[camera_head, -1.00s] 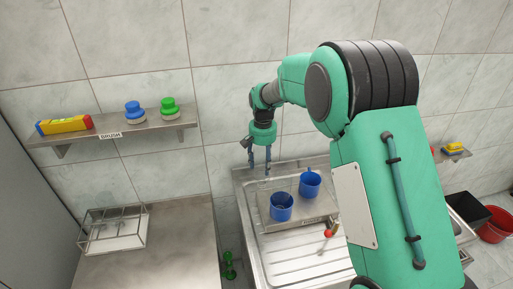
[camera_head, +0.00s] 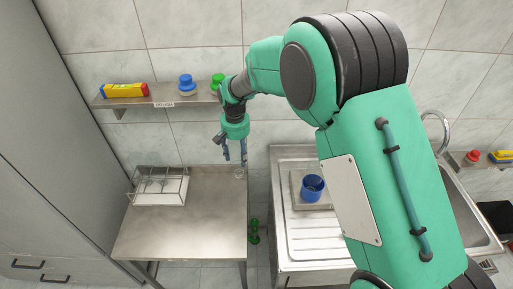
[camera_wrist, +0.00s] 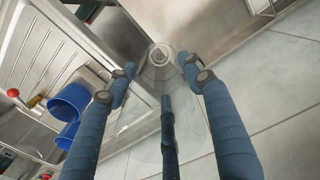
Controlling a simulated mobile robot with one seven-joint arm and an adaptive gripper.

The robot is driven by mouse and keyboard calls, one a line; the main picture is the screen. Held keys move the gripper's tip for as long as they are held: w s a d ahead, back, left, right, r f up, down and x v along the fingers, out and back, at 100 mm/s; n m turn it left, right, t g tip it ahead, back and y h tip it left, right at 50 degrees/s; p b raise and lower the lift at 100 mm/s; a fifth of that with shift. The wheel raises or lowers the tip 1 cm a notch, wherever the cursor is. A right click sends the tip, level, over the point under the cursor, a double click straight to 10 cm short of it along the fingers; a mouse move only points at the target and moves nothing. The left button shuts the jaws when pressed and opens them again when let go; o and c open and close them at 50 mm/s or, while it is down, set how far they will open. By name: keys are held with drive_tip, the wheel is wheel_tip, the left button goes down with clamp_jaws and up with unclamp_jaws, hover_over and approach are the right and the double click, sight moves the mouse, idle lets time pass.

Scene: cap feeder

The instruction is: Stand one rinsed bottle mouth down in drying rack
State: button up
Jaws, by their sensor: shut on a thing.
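My gripper (camera_head: 236,152) hangs fingers down near the right end of the steel table (camera_head: 215,215). It is shut on a clear glass bottle. In the wrist view the see-through bottle (camera_wrist: 158,76) lies between the blue fingers, a round ring at its far, narrower-looking end. In the head view only a faint clear shape of the bottle (camera_head: 239,173) shows below the fingers; I cannot tell for sure which end is the mouth. The drying rack (camera_head: 158,187), a wire frame over a white base, stands at the table's left, apart from my gripper.
A shelf (camera_head: 165,93) with a yellow-red box and blue- and green-topped items hangs behind the table. The sink drainboard (camera_head: 310,235) with a tray and blue mugs (camera_head: 312,187) is at right. A green object (camera_head: 254,232) stands in the gap. The table's middle is clear.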

drive_tip(key=s+a+n+p, duration=0.2)
drive_tip(key=s+a+n, duration=0.15)
drive_tip(key=a, duration=1.15)
drive_tip(key=s+a+f+n+p, duration=0.1)
drive_tip(key=s+a+n, duration=0.2)
drive_tip(key=s+a, duration=0.3)
drive_tip(key=s+a+f+n+p, duration=0.1)
drive_tip(key=s+a, duration=0.6)
drive_tip(key=a, duration=0.9)
drive_tip(key=s+a+f+n+p, duration=0.1)
drive_tip(key=s+a+n+p, duration=0.2)
drive_tip(key=a, duration=0.7)
drive_tip(key=s+n, duration=0.2)
drive_tip(key=s, duration=0.1)
drive_tip(key=shift+s+a, duration=0.2)
drive_tip(key=shift+a, duration=0.2)
drive_tip(key=shift+w, duration=0.2)
drive_tip(key=w+f+p, duration=0.1)
drive_tip(key=w+p, duration=0.2)
drive_tip(key=w, duration=2.1)
wheel_tip(320, 180, down, 13)
drive_tip(key=b, duration=0.5)
drive_tip(key=shift+s, duration=0.2)
drive_tip(key=shift+f+b, duration=0.4)
drive_tip(key=shift+b, duration=0.35)
